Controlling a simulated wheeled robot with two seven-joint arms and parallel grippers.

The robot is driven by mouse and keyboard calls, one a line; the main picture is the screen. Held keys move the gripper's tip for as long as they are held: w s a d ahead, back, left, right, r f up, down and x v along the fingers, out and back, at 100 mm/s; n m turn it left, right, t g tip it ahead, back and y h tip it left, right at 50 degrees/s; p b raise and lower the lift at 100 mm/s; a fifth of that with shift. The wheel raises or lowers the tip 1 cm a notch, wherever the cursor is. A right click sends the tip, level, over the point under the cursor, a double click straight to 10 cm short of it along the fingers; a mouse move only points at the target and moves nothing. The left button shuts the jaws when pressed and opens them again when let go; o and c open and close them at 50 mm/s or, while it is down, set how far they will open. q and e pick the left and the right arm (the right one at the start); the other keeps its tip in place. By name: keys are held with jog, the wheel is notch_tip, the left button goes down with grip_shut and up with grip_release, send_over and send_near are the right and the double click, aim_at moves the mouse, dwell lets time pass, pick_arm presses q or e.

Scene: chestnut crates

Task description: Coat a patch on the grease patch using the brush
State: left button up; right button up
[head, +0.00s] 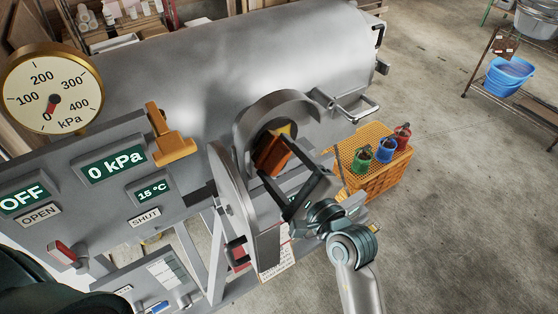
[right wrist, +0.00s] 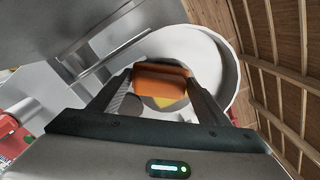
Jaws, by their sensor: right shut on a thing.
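My right gripper (head: 284,166) reaches in from the lower right, into the round open mouth of the grey vessel (head: 265,50). It is shut on an orange-brown block, which I take to be the brush (head: 271,153). In the right wrist view the brush (right wrist: 162,72) sits between the two dark fingers. A small yellow area (right wrist: 165,102), possibly the grease patch, shows beside the brush inside the round opening. I cannot tell whether the brush touches it. My left gripper is not in view.
The vessel's round door (head: 232,205) hangs open left of the mouth. A metal handle (head: 345,104) juts out at its right. An orange basket (head: 378,175) with green, blue and red containers stands right of my arm. A gauge (head: 52,88) and panel reading 0 kPa are left.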

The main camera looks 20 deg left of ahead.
jog(key=shift+w, duration=0.1)
jog(key=shift+w+d, duration=1.2)
jog(key=shift+w, duration=0.15)
jog(key=shift+w+d+b, duration=0.25)
jog(key=shift+w+d, duration=0.3)
jog(key=shift+w, duration=0.25)
jog(key=shift+w+d+b, duration=0.25)
jog(key=shift+w+d, duration=0.3)
jog(key=shift+w, duration=0.2)
jog(key=shift+s, duration=0.1)
jog(key=shift+s+a+p, duration=0.85)
jog(key=shift+s+a, duration=0.35)
jog(key=shift+s, duration=0.2)
jog(key=shift+s, duration=0.1)
